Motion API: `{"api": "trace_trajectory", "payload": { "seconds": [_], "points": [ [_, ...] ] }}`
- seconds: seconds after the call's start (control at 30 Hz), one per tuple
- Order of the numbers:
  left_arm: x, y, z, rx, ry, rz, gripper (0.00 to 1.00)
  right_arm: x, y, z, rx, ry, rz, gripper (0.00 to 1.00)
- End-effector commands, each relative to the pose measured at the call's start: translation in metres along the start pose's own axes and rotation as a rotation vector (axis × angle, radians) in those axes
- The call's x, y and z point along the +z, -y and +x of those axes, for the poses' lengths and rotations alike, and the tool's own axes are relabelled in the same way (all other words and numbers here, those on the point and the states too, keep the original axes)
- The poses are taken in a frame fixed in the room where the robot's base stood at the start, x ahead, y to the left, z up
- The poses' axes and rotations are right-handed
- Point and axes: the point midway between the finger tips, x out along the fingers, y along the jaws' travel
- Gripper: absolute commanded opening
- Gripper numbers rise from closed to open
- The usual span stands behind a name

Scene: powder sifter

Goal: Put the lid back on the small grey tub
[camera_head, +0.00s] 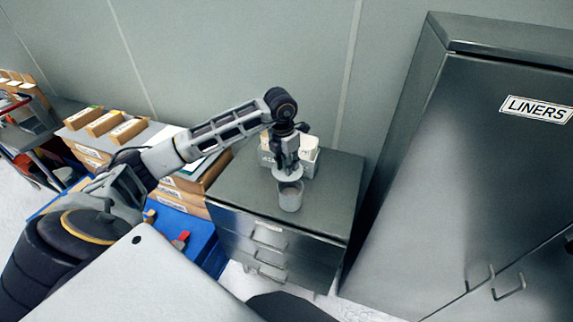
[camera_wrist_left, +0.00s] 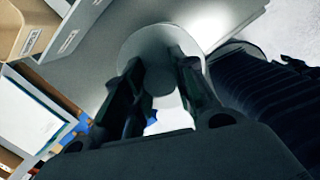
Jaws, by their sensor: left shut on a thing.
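The small grey tub (camera_head: 290,201) stands upright near the front edge of the grey drawer cabinet's top. The pale round lid (camera_head: 287,175) is just above and slightly behind the tub's rim, and part of the rim shows below it. A gap between lid and tub is hard to judge. My left gripper (camera_head: 288,165) points down and is shut on the lid. In the left wrist view the lid (camera_wrist_left: 146,42) is a disc, with its knob (camera_wrist_left: 159,80) between the two fingers. The tub is hidden there. My right gripper is not in view.
The drawer cabinet (camera_head: 335,190) has free room right of the tub. White containers (camera_head: 308,152) stand close behind the gripper. A tall metal cabinet marked LINERS (camera_head: 450,150) rises to the right. Cardboard boxes (camera_head: 130,130) and blue bins (camera_head: 180,228) are at the left.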

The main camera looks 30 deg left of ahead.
Motion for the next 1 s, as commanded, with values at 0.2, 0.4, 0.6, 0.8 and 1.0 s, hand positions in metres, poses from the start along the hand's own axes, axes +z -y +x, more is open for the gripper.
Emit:
{"api": "trace_trajectory", "payload": {
  "seconds": [0.2, 0.4, 0.6, 0.8, 1.0],
  "points": [
    [0.0037, -0.0003, -0.0006, 0.007, 0.001, -0.06, 0.03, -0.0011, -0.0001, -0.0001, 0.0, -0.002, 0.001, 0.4],
    [0.0063, -0.0006, -0.0003, 0.015, 0.001, -0.118, 0.03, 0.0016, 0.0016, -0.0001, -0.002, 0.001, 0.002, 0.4],
    [0.0085, -0.0002, -0.0001, 0.023, 0.001, -0.183, 0.03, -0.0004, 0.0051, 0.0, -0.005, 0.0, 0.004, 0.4],
    [0.0093, 0.0002, -0.0002, 0.03, 0.001, -0.243, 0.03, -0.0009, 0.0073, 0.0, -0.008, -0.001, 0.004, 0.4],
    [0.0093, 0.0002, -0.0002, 0.032, 0.001, -0.26, 0.03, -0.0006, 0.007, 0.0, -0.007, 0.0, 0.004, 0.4]
  ]
}}
